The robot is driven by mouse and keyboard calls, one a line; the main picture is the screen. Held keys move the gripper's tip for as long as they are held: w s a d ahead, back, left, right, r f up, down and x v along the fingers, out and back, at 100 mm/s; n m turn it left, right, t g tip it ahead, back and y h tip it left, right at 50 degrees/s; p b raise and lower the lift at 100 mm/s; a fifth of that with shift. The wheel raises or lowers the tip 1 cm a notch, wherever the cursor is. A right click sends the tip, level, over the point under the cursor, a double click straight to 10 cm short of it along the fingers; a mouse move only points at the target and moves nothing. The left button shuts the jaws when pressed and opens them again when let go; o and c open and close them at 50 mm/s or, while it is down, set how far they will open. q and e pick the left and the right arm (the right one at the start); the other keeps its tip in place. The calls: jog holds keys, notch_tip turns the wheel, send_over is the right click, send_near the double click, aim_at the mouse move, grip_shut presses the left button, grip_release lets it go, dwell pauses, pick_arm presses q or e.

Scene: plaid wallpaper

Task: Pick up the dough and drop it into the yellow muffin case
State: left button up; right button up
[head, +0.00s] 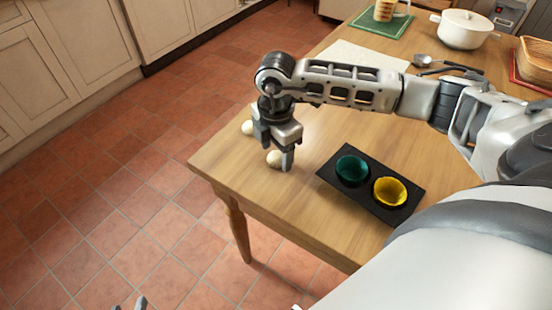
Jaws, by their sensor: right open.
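A pale ball of dough (274,159) lies on the wooden table near its left edge. A second pale ball of dough (247,127) lies a little farther back, partly hidden by my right gripper. My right gripper (276,152) points down, open, with its fingertips right at the nearer dough. I cannot tell whether they touch it. The yellow muffin case (390,191) sits in the right part of a black tray (334,181), beside a green case (352,170). Both cases look empty. Only small tips of my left gripper (130,303) show at the bottom left edge, away from the table.
The wooden table (300,210) is clear between the dough and the tray. A white sheet (350,57), a green mat (367,22) with a mug (385,9), a white pot (464,29), dark utensils (446,66) and a basket (534,60) stand farther back.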

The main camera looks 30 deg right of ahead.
aim_at(276, 156)
jog(key=c, duration=1.1)
jog(key=shift+r, duration=0.1)
jog(key=shift+r, duration=0.5)
notch_tip(276, 156, up, 2)
jog(key=shift+s+a+r, duration=0.1)
jog(key=shift+r, duration=0.15)
jog(key=s+a+r, duration=0.2)
jog(key=s+r, duration=0.1)
jog(key=s, duration=0.1)
jog(key=s+a+r, duration=0.2)
jog(key=s+r, duration=0.1)
jog(key=s, duration=0.1)
jog(key=s+a+r, duration=0.2)
jog(key=s+r, duration=0.1)
jog(key=s, duration=0.1)
jog(key=shift+a+r, duration=0.2)
jog(key=shift+a, duration=0.1)
